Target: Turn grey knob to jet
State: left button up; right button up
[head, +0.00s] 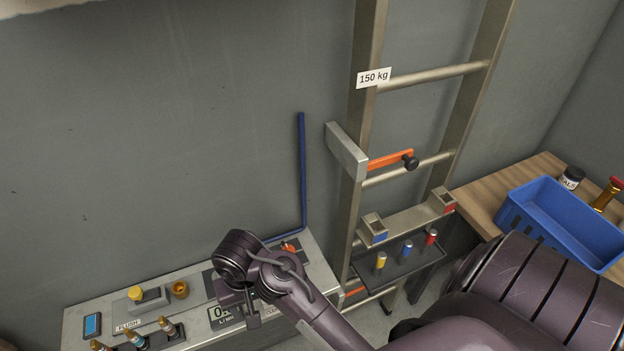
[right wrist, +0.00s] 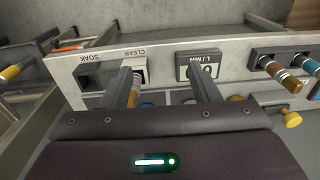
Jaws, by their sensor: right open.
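The grey control panel (head: 290,338) stands low against the wall in the head view, and it also shows across the right wrist view (right wrist: 160,62). I cannot make out a grey knob or a "jet" label for certain in either view. My right gripper (right wrist: 166,80) is open, with its two fingers reaching to the panel between the "CLEAR" label (right wrist: 128,53) and the L/MIN display (right wrist: 197,68). A copper-coloured piece (right wrist: 134,95) shows beside its left finger; I see no grip on it. In the head view my right arm covers this part of the panel. My left gripper is not in view.
The panel also bears a yellow button (head: 135,293) and several brass-tipped fittings (head: 167,326). A metal ladder (head: 360,100) with an orange lever (head: 390,160) leans at the wall. A blue bin (head: 545,215) stands on the wooden table (head: 480,190) at right.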

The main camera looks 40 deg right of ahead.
jog(key=s+d+r+n+t, duration=0.2)
jog(key=s+d+n+t, duration=0.15)
jog(key=s+d, duration=0.3)
pick_arm(q)
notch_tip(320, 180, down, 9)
jog(key=b, duration=0.9)
pick_arm(e)
notch_tip(320, 180, down, 28)
jog(key=n+g, duration=0.1)
jog(key=n, duration=0.1)
jog(key=shift+s+a, duration=0.25)
jog(key=shift+s, duration=0.15)
jog(key=s+d+f+g+b, duration=0.1)
jog(key=s+f, duration=0.3)
jog(key=f, duration=0.5)
jog(key=s+f+b, duration=0.1)
jog(key=s+f, duration=0.2)
jog(key=f, duration=0.5)
pick_arm(q)
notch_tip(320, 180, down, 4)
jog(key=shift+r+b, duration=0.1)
jog(key=shift+b, duration=0.8)
pick_arm(e)
jog(key=s+d+f, duration=0.3)
jog(key=s+f, duration=0.9)
jog(key=s, duration=0.3)
jog(key=shift+f+g, duration=0.4)
jog(key=shift+g, duration=0.05)
